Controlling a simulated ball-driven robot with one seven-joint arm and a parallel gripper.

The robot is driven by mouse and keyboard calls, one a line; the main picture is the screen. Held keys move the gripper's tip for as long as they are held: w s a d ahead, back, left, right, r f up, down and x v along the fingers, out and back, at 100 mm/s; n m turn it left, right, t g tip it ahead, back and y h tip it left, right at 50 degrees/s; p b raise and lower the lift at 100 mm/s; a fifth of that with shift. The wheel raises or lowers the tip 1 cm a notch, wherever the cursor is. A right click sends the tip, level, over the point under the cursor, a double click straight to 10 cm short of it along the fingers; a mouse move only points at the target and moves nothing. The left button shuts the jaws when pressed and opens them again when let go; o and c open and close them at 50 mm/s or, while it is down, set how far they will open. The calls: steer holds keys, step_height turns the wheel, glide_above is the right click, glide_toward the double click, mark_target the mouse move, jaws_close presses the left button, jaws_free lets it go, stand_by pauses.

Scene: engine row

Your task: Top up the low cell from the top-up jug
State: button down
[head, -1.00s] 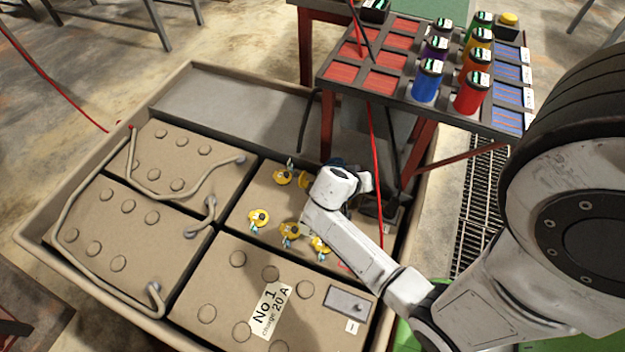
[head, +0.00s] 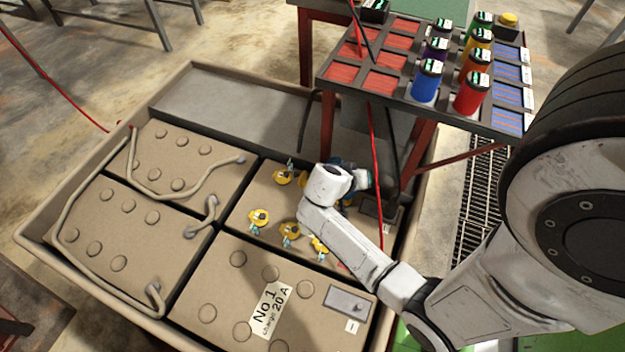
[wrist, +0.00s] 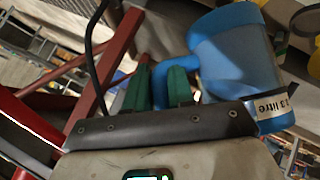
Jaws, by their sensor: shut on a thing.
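The blue jug (wrist: 235,62) fills the upper right of the wrist view, tilted in the picture, with a label ending in "3 litre". My gripper (wrist: 160,76) has green fingers shut on the jug's handle. In the head view my own wrist hides the gripper and nearly all of the jug. They are over the battery (head: 243,208) with several yellow filler caps (head: 259,217), some with small pale-blue parts beside them. My forearm covers part of this battery's right side. The liquid levels do not show, so I cannot tell which cell is low.
Other batteries with closed round plugs (head: 271,273) and grey cables (head: 152,192) fill the tray (head: 62,262). A red-framed rack (head: 345,72) with coloured canisters (head: 427,82) stands behind. A red lead (head: 374,165) hangs close to my wrist.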

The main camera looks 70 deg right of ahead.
steer(key=shift+w+d+r+n+g, duration=0.1)
steer(key=shift+w+r+n+g, duration=0.5)
steer(key=shift+g, duration=0.4)
stand_by(2.5)
steer(key=s+f+m+t+b, duration=0.4)
steer(key=s+f+t+b, duration=0.2)
steer(key=t, duration=0.1)
steer(key=shift+s+a+t, duration=0.15)
steer(key=shift+a+t, duration=0.2)
steer(key=shift+t, duration=0.05)
stand_by(0.4)
